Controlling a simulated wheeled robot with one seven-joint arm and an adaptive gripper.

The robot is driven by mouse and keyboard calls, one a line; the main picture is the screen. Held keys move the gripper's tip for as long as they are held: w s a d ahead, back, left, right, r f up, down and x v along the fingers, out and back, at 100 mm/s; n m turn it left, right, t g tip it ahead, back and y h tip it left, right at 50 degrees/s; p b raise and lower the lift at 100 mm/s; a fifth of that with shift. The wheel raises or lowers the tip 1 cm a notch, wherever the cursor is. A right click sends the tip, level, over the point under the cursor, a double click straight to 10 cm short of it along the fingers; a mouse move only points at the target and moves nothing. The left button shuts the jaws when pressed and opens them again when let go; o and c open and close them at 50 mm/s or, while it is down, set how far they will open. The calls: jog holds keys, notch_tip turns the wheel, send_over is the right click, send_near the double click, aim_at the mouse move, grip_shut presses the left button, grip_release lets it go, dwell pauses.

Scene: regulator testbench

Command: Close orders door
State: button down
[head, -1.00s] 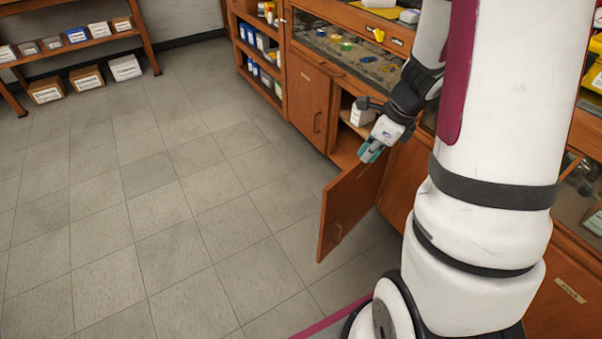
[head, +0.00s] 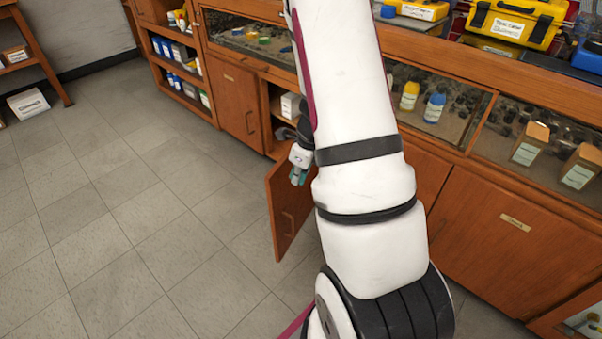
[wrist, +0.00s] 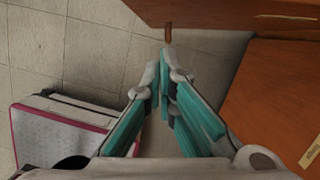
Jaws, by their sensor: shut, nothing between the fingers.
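The open cabinet door (head: 287,215) is brown wood with a bar handle and stands swung out from the cabinet, over the floor. My arm hides part of it and its hinge side. My gripper (head: 299,175) is shut and empty, close to the door's upper part; I cannot tell whether they touch. In the wrist view the teal fingers (wrist: 163,78) are together. The label is unreadable.
The open compartment holds a white box (head: 291,105). A closed door (head: 235,105) is to its left, and another closed labelled door (head: 500,240) is to the right. Glass cases run above. The tiled floor (head: 140,230) at left is clear.

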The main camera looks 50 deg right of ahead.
jog(key=shift+w+a+r, duration=0.15)
jog(key=shift+w+a, duration=0.1)
jog(key=shift+w, duration=0.6)
jog(key=shift+w+a+r, duration=0.1)
jog(key=shift+w+a, duration=0.15)
jog(key=shift+w, duration=0.6)
